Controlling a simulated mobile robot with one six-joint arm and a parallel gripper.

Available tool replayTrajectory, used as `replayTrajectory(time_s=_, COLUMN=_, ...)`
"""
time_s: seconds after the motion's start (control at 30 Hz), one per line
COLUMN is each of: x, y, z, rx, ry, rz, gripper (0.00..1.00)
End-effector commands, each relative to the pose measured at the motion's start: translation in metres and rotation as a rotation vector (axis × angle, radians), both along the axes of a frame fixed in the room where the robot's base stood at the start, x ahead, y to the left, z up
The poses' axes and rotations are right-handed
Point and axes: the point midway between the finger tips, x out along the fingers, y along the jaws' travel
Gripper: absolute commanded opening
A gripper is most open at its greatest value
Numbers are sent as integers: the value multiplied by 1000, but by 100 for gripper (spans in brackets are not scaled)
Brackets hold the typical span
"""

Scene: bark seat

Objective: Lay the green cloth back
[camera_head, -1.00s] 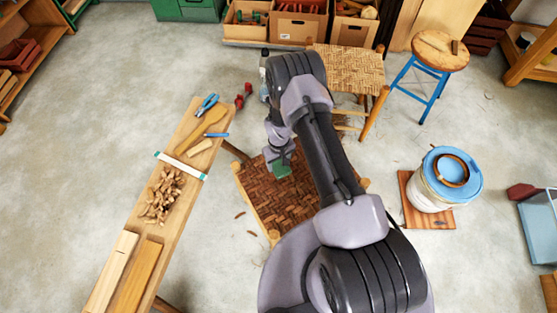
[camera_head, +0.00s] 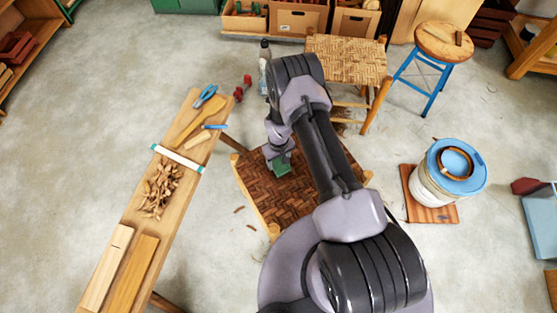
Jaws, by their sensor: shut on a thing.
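A small green cloth (camera_head: 281,168) shows at my gripper (camera_head: 279,162), over the dark woven bark seat (camera_head: 285,199) of a wooden stool. My gripper points down and is shut on the cloth. My arm hides the right part of the seat. I cannot tell whether the cloth touches the weave or hangs just above it.
A narrow wooden bench (camera_head: 190,165) at the left holds blue-handled pliers (camera_head: 206,95), a wooden mallet-like tool (camera_head: 194,120) and a heap of pegs (camera_head: 160,188). A lighter woven stool (camera_head: 347,60) stands behind. A white bucket (camera_head: 430,190) stands at the right on a board.

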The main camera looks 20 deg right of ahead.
Motion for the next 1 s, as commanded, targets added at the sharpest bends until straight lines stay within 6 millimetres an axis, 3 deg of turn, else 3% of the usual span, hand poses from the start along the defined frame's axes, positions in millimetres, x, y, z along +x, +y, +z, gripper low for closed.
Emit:
replayTrajectory(time_s=0.43, x=0, y=0, z=-7, rx=0, ry=-1, rz=0, gripper=20)
replayTrajectory(time_s=0.47, x=0, y=0, z=-7, rx=0, ry=-1, rz=0, gripper=60)
replayTrajectory(time_s=0.6, x=0, y=0, z=-7, rx=0, ry=0, rz=0, gripper=84)
replayTrajectory(time_s=0.87, x=0, y=0, z=-6, rx=0, ry=0, rz=0, gripper=84)
replayTrajectory(time_s=1.0, x=0, y=0, z=7, rx=0, ry=0, rz=0, gripper=84)
